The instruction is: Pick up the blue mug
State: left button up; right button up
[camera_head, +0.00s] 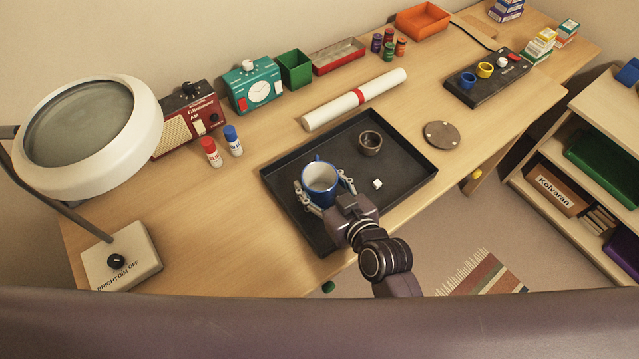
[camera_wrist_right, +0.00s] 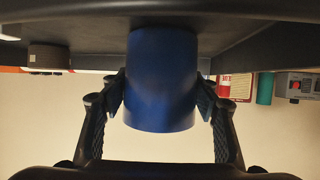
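The blue mug (camera_head: 320,178), with a pale inside, is upright at the left part of the black tray (camera_head: 411,186). My right gripper (camera_head: 326,192) comes from the front, with one finger on each side of the mug. In the right wrist view, the blue mug (camera_wrist_right: 162,80) fills the space between the fingers of the right gripper (camera_wrist_right: 161,95), and both pads appear to touch its wall. I cannot tell whether the mug's base rests on the tray. My left gripper is not in view.
A brown cup (camera_head: 370,143) and a small white cube (camera_head: 377,184) are in the tray. A rolled paper (camera_head: 354,100) lies behind it, and a round brown coaster (camera_head: 442,135) lies to its right. A magnifier lamp (camera_head: 88,136) stands at left. The desk front left of the tray is clear.

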jog(key=shift+r, duration=0.1)
jog(key=c, duration=0.9)
